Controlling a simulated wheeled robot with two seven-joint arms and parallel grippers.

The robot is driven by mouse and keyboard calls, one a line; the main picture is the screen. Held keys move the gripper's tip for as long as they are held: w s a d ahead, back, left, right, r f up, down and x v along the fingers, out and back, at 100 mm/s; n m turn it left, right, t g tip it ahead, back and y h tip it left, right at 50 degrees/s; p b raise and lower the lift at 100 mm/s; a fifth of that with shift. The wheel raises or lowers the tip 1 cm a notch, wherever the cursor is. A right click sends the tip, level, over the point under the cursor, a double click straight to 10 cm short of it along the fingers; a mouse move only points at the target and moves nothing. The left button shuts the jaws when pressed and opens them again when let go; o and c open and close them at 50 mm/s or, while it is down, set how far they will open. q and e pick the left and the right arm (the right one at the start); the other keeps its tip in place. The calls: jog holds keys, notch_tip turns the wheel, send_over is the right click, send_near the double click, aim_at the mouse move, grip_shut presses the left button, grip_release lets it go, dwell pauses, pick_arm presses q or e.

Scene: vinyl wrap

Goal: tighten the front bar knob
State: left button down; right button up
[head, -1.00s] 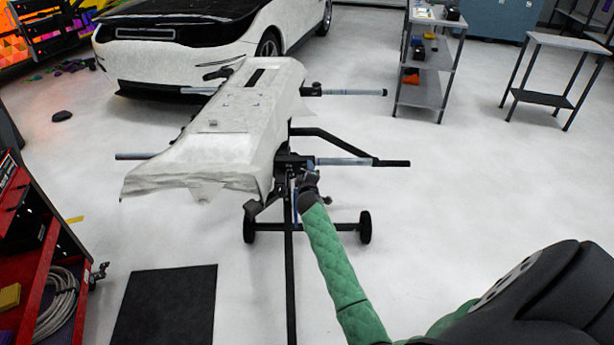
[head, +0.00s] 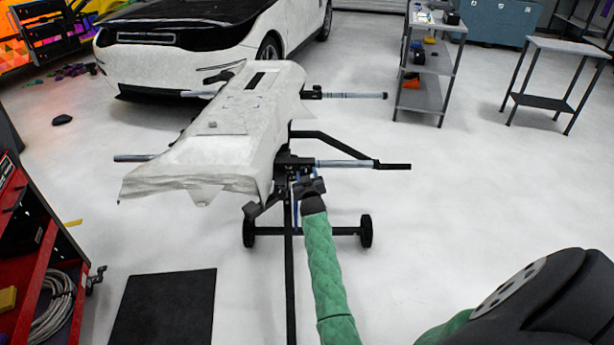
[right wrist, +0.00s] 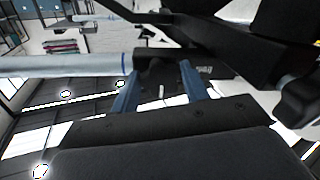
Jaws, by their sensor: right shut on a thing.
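The stand (head: 330,231) carries a long white-wrapped panel (head: 218,135). Its front bar (head: 345,163), with a pale sleeve and dark end, sticks out to the right from under the panel; it also crosses the left of the right wrist view (right wrist: 60,66). My right gripper (head: 309,184) is just below the bar's inner end in the head view. In the right wrist view its blue fingers (right wrist: 160,80) are on either side of a dark knob (right wrist: 158,68) and shut on it. The knob is hard to make out in the head view. My left gripper is out of view.
A rear bar (head: 350,95) also sticks out to the right. A dark stand beam (right wrist: 250,45) passes close to my right gripper. A red tool cart (head: 45,270) stands at the left, a black mat (head: 165,305) lies on the floor. The floor to the right is open.

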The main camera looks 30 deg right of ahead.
jog(key=m, duration=0.2)
jog(key=shift+f+m, duration=0.1)
jog(key=shift+m, duration=0.2)
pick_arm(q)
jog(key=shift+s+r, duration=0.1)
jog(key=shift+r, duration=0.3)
pick_arm(e)
jog(key=shift+m, duration=0.4)
jog(key=o, duration=1)
jog(key=shift+c, duration=0.2)
jog(key=shift+s, duration=0.1)
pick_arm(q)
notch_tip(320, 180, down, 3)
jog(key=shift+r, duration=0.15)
pick_arm(e)
jog(key=v, duration=0.7)
jog(key=shift+s+a+f, duration=0.2)
jog(key=shift+s, duration=0.1)
